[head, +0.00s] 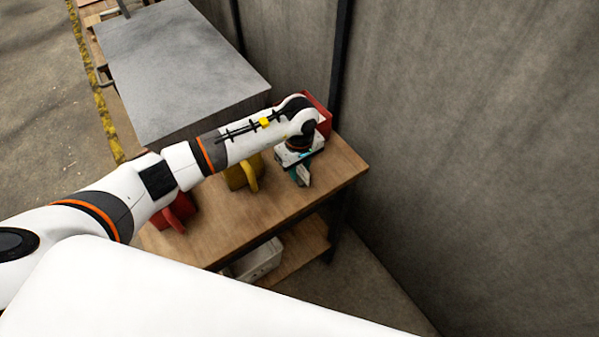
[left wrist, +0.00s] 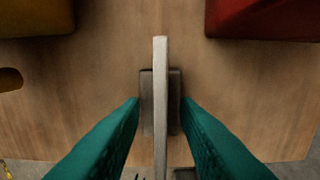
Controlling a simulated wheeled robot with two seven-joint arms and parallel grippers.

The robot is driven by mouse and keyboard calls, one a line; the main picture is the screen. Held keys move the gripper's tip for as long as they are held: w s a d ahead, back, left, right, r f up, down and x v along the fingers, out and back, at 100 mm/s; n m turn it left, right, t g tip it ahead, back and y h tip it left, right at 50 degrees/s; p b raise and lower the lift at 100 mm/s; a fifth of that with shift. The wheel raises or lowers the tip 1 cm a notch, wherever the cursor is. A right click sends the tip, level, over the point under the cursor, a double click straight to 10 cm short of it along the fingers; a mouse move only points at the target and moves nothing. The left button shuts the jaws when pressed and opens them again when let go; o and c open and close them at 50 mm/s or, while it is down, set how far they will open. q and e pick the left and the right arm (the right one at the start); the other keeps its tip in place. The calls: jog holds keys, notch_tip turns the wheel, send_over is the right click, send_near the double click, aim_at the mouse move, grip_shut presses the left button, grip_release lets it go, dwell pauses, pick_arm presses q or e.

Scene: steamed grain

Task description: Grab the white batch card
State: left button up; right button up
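The white batch card (left wrist: 160,85) stands on edge in the left wrist view, seen as a thin pale strip. A small dark block (left wrist: 146,100) is at its base on the wooden table. The teal fingers of my left gripper (left wrist: 160,103) are apart, one on each side of the card, with visible gaps between them and it. In the head view my left gripper (head: 300,173) points down near the table's right end; the card cannot be made out clearly there. My right gripper is not in view.
The wooden table (head: 262,207) carries a yellow container (head: 238,178), a red one (head: 180,213) and another red one (head: 323,112) behind my wrist. A grey metal box (head: 175,65) stands at the back left. A wall rises at the right. A white box (head: 258,262) sits below.

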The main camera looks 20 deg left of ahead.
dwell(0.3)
pick_arm(q)
grip_shut()
